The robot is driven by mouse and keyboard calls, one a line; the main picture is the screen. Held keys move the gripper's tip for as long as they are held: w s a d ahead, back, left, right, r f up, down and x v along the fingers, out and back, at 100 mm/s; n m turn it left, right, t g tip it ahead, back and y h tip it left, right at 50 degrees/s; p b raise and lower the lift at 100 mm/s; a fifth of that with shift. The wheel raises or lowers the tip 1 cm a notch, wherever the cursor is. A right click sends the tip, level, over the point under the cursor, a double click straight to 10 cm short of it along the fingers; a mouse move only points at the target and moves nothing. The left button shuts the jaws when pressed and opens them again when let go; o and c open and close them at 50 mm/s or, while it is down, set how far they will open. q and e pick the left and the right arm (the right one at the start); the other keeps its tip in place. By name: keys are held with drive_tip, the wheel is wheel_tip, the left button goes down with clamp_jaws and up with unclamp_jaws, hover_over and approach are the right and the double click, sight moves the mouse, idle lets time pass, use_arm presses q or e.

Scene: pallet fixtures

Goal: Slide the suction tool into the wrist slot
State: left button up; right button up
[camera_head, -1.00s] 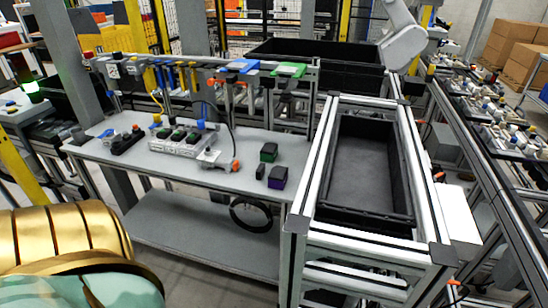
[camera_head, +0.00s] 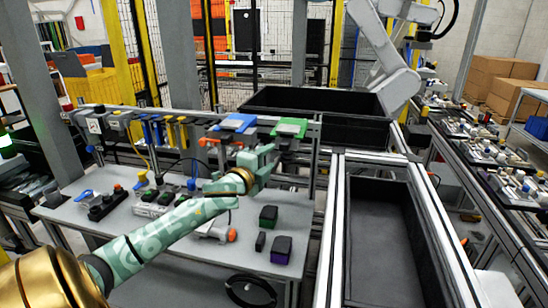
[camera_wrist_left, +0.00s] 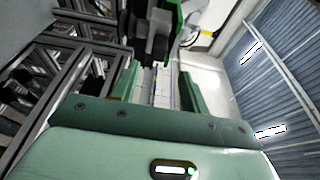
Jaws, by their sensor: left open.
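My left gripper (camera_head: 268,158) is pale green and open, at the end of my raised arm, in front of the rail above the grey table. Its fingers (camera_wrist_left: 158,78) stand apart in the wrist view with no object clearly between them. A black part with a green edge (camera_wrist_left: 172,20) lies just beyond the fingertips. In the head view, a green-topped holder (camera_head: 289,127) and a blue-topped holder (camera_head: 234,124) sit on the rail near the gripper. I cannot tell which part is the suction tool or the wrist slot. My right gripper is not in view.
The table (camera_head: 190,255) holds a green-topped black block (camera_head: 268,216), a purple-and-black block (camera_head: 281,250) and a grey piece with an orange end (camera_head: 217,231). A black bin (camera_head: 385,245) stands at right. A white robot arm (camera_head: 385,70) reaches in behind it.

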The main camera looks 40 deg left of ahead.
sight(282, 148)
use_arm(q)
drive_tip(key=x, duration=0.1)
drive_tip(key=b+x, duration=0.2)
drive_tip(key=shift+w+f, duration=0.25)
drive_tip(key=shift+w, duration=0.05)
drive_tip(key=x, duration=0.3)
drive_tip(key=shift+r, duration=0.15)
drive_tip(key=shift+x, duration=0.8)
drive_tip(key=shift+p, duration=0.3)
clamp_jaws()
drive_tip(key=shift+r+p, duration=0.15)
drive_tip(key=shift+p, duration=0.2)
